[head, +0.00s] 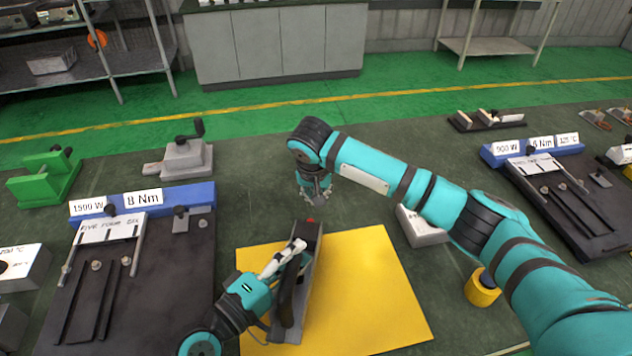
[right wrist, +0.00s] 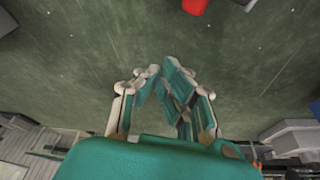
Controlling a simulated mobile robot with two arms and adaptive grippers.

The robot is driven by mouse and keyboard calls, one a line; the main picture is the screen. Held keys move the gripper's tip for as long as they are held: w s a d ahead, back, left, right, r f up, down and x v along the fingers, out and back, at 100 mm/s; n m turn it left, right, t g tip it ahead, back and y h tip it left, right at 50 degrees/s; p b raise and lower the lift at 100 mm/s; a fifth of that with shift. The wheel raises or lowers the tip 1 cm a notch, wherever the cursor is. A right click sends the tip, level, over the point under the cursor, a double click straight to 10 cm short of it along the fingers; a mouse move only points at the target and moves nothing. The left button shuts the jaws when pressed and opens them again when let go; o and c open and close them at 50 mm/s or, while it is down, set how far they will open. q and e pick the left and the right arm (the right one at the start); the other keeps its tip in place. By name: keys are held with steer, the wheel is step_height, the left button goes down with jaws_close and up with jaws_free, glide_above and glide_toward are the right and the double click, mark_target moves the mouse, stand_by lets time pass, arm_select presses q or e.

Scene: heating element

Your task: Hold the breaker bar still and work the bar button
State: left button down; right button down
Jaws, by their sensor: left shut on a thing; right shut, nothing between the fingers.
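The breaker bar (head: 311,262) is a long grey and dark piece lying on the yellow mat (head: 375,285), pointing away from me. Its red bar button (head: 311,221) is at the far end; a red patch, likely this button (right wrist: 194,5), shows at the top edge of the right wrist view. My left gripper (head: 291,252) is shut on the breaker bar from the left side, and its fingers hide part of it. My right gripper (head: 316,199) points down just beyond the button, apart from it in the picture. Its fingertips (right wrist: 160,72) are together and empty.
A dark fixture board with an 8 Nm label (head: 143,198) lies left of the mat, and another board (head: 580,205) lies to the right. A grey vise (head: 184,158) stands at the back left. A yellow cylinder (head: 482,289) stands beneath my right arm.

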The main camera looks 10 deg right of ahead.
mark_target(311, 219)
arm_select(q)
steer(key=shift+f, duration=0.3)
arm_select(e)
steer(key=s, duration=0.1)
steer(key=s+a, duration=0.1)
steer(key=s, duration=0.1)
steer(key=shift+a+f, duration=0.1)
steer(key=shift+s+a, duration=0.15)
steer(key=shift+s, duration=0.2)
steer(key=shift+s+a+f, duration=0.1)
steer(key=shift+s+a, duration=0.2)
steer(key=shift+s, duration=0.25)
steer(key=shift+s+a, duration=0.25)
steer(key=shift+s, duration=0.3)
steer(key=shift+d, duration=0.1)
steer(key=shift+w+d, duration=0.1)
steer(key=shift+w, duration=0.25)
steer(key=w, duration=0.1)
steer(key=w+d+r, duration=0.1)
steer(key=w, duration=0.1)
steer(key=shift+w+d+r, duration=0.1)
steer(key=shift+d, duration=0.1)
steer(key=d+v, duration=0.1)
steer(key=v, duration=0.8)
steer(key=shift+a, duration=0.4)
